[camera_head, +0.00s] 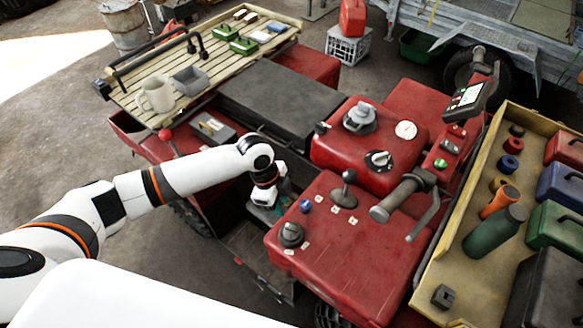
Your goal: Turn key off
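The red quad (335,235) fills the middle. A dark round knob (290,233) sits on the nearer red panel. I cannot tell for sure which of these is the key. My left gripper (264,198) points down, left of the nearer red panel and apart from both the switch and the knob. Its fingertips are small and partly hidden, so its opening is unclear. My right gripper is not in view.
A black lever (345,190) and a handlebar grip (396,200) rise from the quad. A slatted rack (140,98) with a mug and boxes is at the upper left. A tan tray (460,250) with bottles and cases lines the right side.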

